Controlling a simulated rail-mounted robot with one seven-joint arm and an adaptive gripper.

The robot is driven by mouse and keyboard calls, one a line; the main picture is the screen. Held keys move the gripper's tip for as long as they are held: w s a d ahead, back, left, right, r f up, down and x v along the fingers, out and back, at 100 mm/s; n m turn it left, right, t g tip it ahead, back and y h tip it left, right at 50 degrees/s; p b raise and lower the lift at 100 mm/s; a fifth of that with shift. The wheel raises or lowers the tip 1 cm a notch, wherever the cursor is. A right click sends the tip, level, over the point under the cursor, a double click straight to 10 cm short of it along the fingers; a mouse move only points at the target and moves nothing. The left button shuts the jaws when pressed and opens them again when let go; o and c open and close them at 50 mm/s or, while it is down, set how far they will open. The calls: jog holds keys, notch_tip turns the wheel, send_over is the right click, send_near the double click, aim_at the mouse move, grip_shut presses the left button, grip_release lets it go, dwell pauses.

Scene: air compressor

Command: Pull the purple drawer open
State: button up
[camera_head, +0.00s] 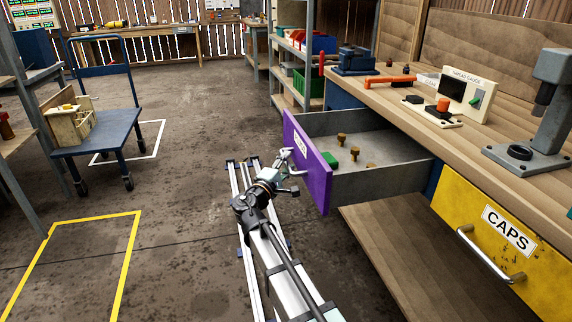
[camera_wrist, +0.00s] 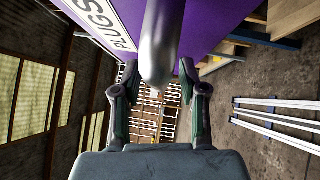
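The purple drawer (camera_head: 308,163) stands pulled well out from the workbench, its grey interior showing. Its purple front, with a white label reading PLUGS (camera_wrist: 112,27), also fills the top of the wrist view (camera_wrist: 215,22). Its rounded metal handle (camera_wrist: 158,48) runs between my fingers. My gripper (camera_wrist: 158,75) has one finger on each side of the handle, close against it, and appears shut on it. In the head view, my gripper (camera_head: 289,165) is at the outer face of the drawer front, partly covering the handle.
Inside the drawer are a green block (camera_head: 330,158) and several brass-coloured plugs (camera_head: 355,154). The yellow CAPS drawer (camera_head: 490,240) is shut at right. A lower wooden shelf (camera_head: 390,250) lies under the open drawer. A blue cart (camera_head: 100,133) stands left; the floor between is clear.

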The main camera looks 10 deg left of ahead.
jog(key=v, duration=1.2)
dwell(0.3)
jog(key=s+d+f+m+g, duration=0.3)
jog(key=s+d+f+g, duration=0.35)
jog(key=f, duration=0.45)
jog(key=s+d+f+m+g+h, duration=0.1)
jog(key=s+d+f+m+g, duration=0.1)
jog(key=s+d+f+g, duration=0.65)
jog(key=s+d+f+m+g, duration=0.25)
jog(key=d+f, duration=0.25)
jog(key=f, duration=0.9)
jog(key=s+d+f+m+g+y, duration=0.3)
jog(key=s+d+f+g, duration=0.15)
jog(key=s, duration=0.65)
jog(key=s+d+f+m+g+y, duration=0.25)
jog(key=s+d+f+g, duration=0.2)
jog(key=s, duration=0.75)
jog(key=s+d+f+m+g+y, duration=0.3)
jog(key=s+f+g, duration=0.15)
jog(key=s, duration=0.65)
jog(key=w+r+t+p, duration=0.2)
jog(key=r+p, duration=0.6)
jog(key=p, duration=0.5)
jog(key=w+r+t+p, duration=0.2)
jog(key=r+t+p, duration=0.2)
jog(key=p, duration=1)
notch_tip(320, 180, up, 4)
jog(key=shift+w+d+f+n, duration=0.1)
jog(key=shift+w+d+n, duration=0.1)
jog(key=shift+d+n, duration=0.15)
